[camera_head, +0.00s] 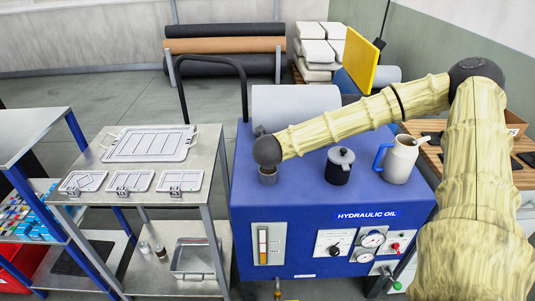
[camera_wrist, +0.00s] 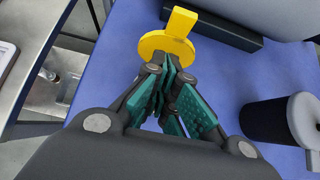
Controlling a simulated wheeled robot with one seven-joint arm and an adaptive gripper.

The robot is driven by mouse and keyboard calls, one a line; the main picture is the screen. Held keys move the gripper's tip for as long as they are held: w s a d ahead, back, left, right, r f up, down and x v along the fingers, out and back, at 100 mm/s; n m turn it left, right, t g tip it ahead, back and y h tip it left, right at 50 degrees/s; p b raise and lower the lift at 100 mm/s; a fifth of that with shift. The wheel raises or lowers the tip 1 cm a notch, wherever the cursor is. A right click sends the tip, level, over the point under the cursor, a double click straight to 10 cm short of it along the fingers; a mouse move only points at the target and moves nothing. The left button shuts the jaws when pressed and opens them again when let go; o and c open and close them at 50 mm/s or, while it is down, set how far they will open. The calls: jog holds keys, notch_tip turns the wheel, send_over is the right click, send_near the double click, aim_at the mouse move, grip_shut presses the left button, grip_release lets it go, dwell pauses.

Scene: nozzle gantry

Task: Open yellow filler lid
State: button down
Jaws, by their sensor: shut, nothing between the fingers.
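The yellow filler lid (camera_wrist: 166,44) is a round disc with a flat tab (camera_wrist: 180,22) on its far side. In the wrist view it is at the top, left of centre, over the blue tank top (camera_wrist: 225,80). My gripper (camera_wrist: 170,66) is shut and empty, with its teal-padded fingertips at the near edge of the lid. I cannot tell whether they touch it. The near edge of the lid and whatever is below it are partly hidden by the fingers. In the head view I cannot make out the lid or my fingers around the dark wrist joint.
On the blue hydraulic oil tank (camera_head: 335,246) stand a dark canister (camera_head: 339,170) and a white jug (camera_head: 401,160) with a blue handle. A grey cylinder (camera_head: 290,103) lies behind. A dark bar (camera_wrist: 215,30) is close behind the lid. A metal table (camera_head: 178,195) with trays is left.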

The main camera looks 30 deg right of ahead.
jog(key=b+v, duration=0.2)
jog(key=v, duration=0.9)
jog(key=shift+s+b, duration=0.35)
jog(key=shift+s, duration=0.05)
jog(key=shift+f, duration=0.1)
jog(key=s+a+f+n+y, duration=0.1)
jog(key=s+a+f+n, duration=0.2)
jog(key=a+f+n, duration=0.35)
jog(key=s+a+f+n+g+y, duration=0.1)
jog(key=s+a+f+n, duration=0.2)
jog(key=f+n, duration=0.55)
jog(key=s+a+f+n+y, duration=0.2)
jog(key=s+a+f+n, duration=0.15)
jog(key=f+n, duration=0.45)
jog(key=s+f+n+g, duration=0.3)
jog(key=s+f+n, duration=0.6)
jog(key=s, duration=0.4)
jog(key=s+a+f+n+g, duration=0.1)
jog(key=s+f+n+g, duration=0.3)
jog(key=s+f+n, duration=0.5)
jog(key=s, duration=0.4)
jog(key=shift+y, duration=0.4)
